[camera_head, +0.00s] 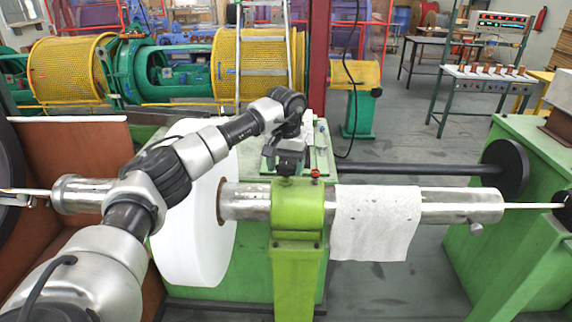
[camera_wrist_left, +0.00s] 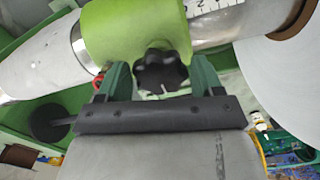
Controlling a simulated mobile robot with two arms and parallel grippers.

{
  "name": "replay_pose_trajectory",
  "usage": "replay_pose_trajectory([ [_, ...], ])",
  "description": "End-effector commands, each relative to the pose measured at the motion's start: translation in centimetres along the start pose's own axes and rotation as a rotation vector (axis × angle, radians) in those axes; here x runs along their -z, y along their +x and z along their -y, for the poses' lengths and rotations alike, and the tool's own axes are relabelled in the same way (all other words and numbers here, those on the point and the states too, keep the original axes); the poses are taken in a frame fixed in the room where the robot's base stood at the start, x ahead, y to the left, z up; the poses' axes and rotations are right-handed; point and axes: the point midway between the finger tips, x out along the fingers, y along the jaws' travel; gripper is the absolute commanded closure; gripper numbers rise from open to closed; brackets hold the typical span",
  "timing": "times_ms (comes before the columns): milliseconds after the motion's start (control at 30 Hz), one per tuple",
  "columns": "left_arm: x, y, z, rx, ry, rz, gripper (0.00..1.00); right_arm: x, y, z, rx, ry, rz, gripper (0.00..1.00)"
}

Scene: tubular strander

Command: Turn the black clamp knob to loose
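The black clamp knob (camera_wrist_left: 160,70) is lobed, with a small white mark near its lower edge. It sits on the green clamp block (camera_wrist_left: 125,32) around the metal tube; the block also shows in the head view (camera_head: 298,212). My left gripper (camera_wrist_left: 159,76) is open, with one green finger on each side of the knob and visible gaps between. In the head view my left gripper (camera_head: 290,163) is behind the top of the clamp block, and the knob is hidden there. My right gripper is in neither view.
A dark horizontal bar (camera_head: 400,169) runs behind the tube.

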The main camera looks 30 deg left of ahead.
Motion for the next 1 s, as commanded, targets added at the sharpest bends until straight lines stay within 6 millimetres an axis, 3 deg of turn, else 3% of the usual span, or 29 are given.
replay_pose_trajectory([
  [33,0.01,-0.02,0.0,0.0,0.0,0.0,0.42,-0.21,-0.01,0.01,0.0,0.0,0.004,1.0],
  [200,0.0,-0.04,0.0,0.0,0.0,0.0,0.68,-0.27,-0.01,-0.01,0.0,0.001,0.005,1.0],
  [567,0.03,-0.04,-0.02,0.001,-0.058,0.0,0.68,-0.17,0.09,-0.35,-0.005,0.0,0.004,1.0],
  [1000,0.09,-0.07,-0.16,0.0,-0.404,0.0,0.68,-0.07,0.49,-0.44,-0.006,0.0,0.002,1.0],
])
